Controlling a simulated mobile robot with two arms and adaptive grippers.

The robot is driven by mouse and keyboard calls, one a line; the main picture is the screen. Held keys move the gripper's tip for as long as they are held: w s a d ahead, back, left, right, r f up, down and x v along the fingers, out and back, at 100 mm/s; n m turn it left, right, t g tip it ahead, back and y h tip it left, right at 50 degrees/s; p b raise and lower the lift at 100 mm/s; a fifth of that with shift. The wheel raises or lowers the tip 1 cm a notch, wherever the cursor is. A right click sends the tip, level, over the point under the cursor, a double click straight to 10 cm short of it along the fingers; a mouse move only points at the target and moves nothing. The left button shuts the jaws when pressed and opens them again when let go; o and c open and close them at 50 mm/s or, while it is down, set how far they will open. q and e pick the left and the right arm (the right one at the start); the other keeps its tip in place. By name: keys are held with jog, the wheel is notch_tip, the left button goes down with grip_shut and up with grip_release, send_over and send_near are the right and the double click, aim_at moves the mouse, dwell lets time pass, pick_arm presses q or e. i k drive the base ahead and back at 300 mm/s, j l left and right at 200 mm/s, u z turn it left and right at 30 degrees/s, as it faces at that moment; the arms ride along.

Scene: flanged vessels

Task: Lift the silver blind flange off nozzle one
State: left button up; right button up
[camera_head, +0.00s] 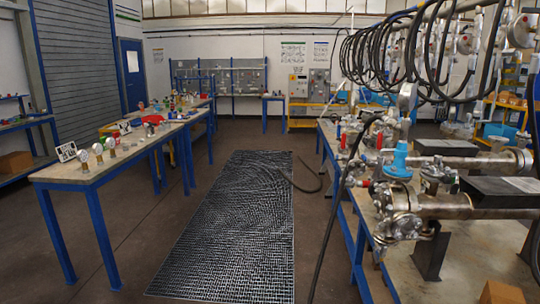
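Two horizontal metal vessels lie on the right-hand bench, a nearer one (455,205) and a farther one (470,162). The nearer vessel has a silver flanged end (402,200) with bolts and fittings. A blue flanged fitting (398,160) stands just behind it, and a silver disc-like part (407,97) shows upright above. I cannot tell which part is the silver blind flange or which opening is nozzle one. Neither of my grippers is in view.
The right bench (350,212) is crowded with valves, and black hoses (375,55) hang above it. A long left bench (90,172) holds gauges and small fittings. A dark floor grating (240,230) lies between, with a loose hose (300,182) at its right edge.

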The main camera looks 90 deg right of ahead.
aim_at(437, 160)
jog(key=z, duration=3.9)
jog(key=i+l+u, duration=0.15)
jog(key=i, duration=0.3)
jog(key=i+j+u, duration=0.15)
jog(key=i+u, duration=0.55)
jog(key=i+l+u, duration=0.15)
jog(key=i+u, duration=0.2)
jog(key=i, duration=0.15)
jog(key=i+u, duration=0.3)
jog(key=i, duration=0.2)
